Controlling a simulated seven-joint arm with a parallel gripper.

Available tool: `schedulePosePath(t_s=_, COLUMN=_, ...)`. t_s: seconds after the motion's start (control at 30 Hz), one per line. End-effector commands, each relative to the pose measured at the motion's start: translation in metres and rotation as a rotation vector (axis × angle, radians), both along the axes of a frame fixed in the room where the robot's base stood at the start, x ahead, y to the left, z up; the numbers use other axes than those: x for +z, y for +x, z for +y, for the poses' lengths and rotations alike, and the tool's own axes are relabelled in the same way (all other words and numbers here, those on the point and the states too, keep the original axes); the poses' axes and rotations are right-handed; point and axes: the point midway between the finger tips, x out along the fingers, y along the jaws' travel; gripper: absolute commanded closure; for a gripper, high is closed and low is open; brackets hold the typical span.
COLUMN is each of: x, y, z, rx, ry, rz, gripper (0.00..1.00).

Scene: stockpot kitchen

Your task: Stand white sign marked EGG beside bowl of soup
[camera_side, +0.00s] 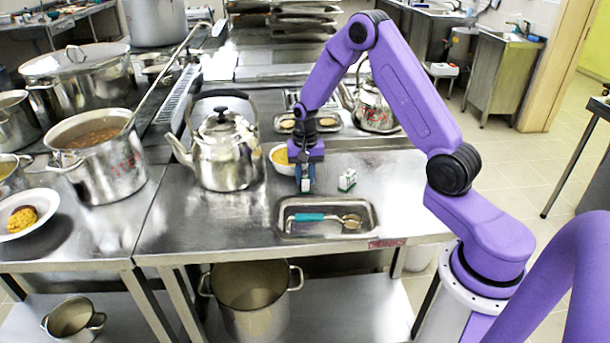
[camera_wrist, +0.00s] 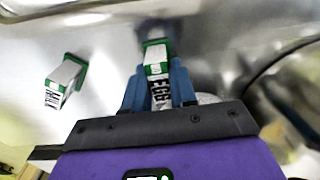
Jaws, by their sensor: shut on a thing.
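My gripper (camera_side: 306,184) is low over the steel counter, its blue fingers closed on a small white sign with green ends. In the wrist view the held sign (camera_wrist: 156,68) sits between the fingertips (camera_wrist: 157,88), with dark lettering that looks like EGG. I cannot tell whether it touches the counter. A second white and green sign (camera_side: 347,180) stands to the right in the side view; it is at the left in the wrist view (camera_wrist: 64,82), its lettering unreadable. The bowl of soup (camera_side: 279,166), white with yellow contents, is just behind and left of my gripper, partly hidden by it.
A metal tray (camera_side: 283,224) with a teal-handled utensil (camera_side: 312,217) lies in front of my gripper. A large kettle (camera_side: 222,160) stands left, another kettle (camera_side: 372,108) behind right. Bare counter (camera_side: 395,180) lies right of the second sign.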

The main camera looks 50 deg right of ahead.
Motion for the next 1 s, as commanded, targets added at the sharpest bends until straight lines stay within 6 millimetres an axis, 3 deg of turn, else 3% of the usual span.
schedulePosePath(t_s=0.07, x=-0.002, y=0.000, z=0.000, rx=0.000, ry=0.000, rz=0.001, gripper=1.00)
schedulePosePath(t_s=0.1, x=-0.003, y=0.000, z=0.000, rx=0.000, ry=0.000, rz=0.001, gripper=0.67)
schedulePosePath(t_s=0.17, x=-0.002, y=0.000, z=0.000, rx=0.000, ry=0.001, rz=0.001, gripper=0.48)
schedulePosePath(t_s=0.57, x=0.003, y=0.000, z=0.000, rx=0.000, ry=0.000, rz=-0.001, gripper=0.48)
schedulePosePath(t_s=0.77, x=0.032, y=0.001, z=0.000, rx=0.001, ry=-0.001, rz=-0.005, gripper=0.48)
schedulePosePath(t_s=1.0, x=0.081, y=0.000, z=0.000, rx=0.001, ry=-0.001, rz=-0.005, gripper=0.48)
